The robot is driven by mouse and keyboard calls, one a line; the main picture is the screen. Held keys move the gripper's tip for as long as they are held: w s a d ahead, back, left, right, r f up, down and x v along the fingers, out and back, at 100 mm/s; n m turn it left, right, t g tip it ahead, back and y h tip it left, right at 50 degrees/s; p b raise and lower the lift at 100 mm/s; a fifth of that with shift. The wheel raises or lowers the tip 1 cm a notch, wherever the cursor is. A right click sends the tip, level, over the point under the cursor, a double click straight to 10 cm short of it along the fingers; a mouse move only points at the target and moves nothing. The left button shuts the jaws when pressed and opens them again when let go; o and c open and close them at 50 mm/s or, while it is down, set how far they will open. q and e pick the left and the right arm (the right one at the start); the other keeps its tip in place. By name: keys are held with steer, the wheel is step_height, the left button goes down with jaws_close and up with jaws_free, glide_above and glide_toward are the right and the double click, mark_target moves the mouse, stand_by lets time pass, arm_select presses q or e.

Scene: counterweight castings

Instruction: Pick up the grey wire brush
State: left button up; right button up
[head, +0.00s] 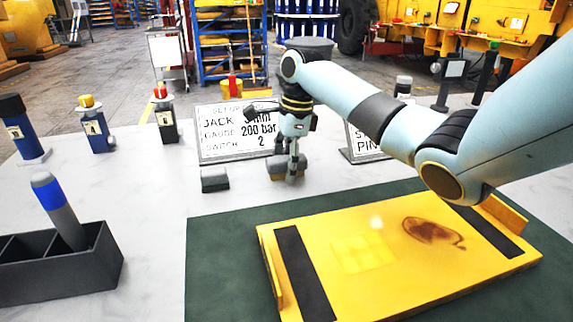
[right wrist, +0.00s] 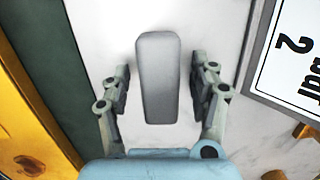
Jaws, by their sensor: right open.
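The grey wire brush (head: 278,170), an oblong block with a smooth rounded grey top, lies on the white table in front of the sign. It also shows in the right wrist view (right wrist: 157,60), lengthwise between the fingers. My right gripper (head: 291,172) points down over it and hides part of it in the head view. In the right wrist view the right gripper (right wrist: 159,88) is open, with a finger on each side of the brush and a visible gap on both sides. The brush's bristles are not visible. My left gripper is not in view.
A similar small dark block with a grey top (head: 215,180) lies to the left. A sign (head: 222,140) stands behind. A yellow plate (head: 345,285) lies on a green mat (head: 215,260) in front. A dark divided box (head: 105,265) stands at the left. Several bottles stand behind it.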

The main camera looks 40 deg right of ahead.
mark_target(287, 158)
stand_by(0.4)
steer(key=shift+f, duration=0.1)
steer(key=shift+c, duration=0.3)
jaws_close()
steer(key=shift+b, duration=0.3)
steer(key=r, duration=0.5)
steer(key=shift+s+d+r+p, duration=0.15)
steer(key=shift+s+d+p, duration=0.1)
steer(key=shift+p, duration=0.15)
steer(key=s+d+r+p, duration=0.2)
steer(key=s+r, duration=0.4)
steer(key=s, duration=0.4)
steer(key=shift+s+d+r, duration=0.15)
steer(key=shift+s+d, duration=0.15)
steer(key=shift+d, duration=0.35)
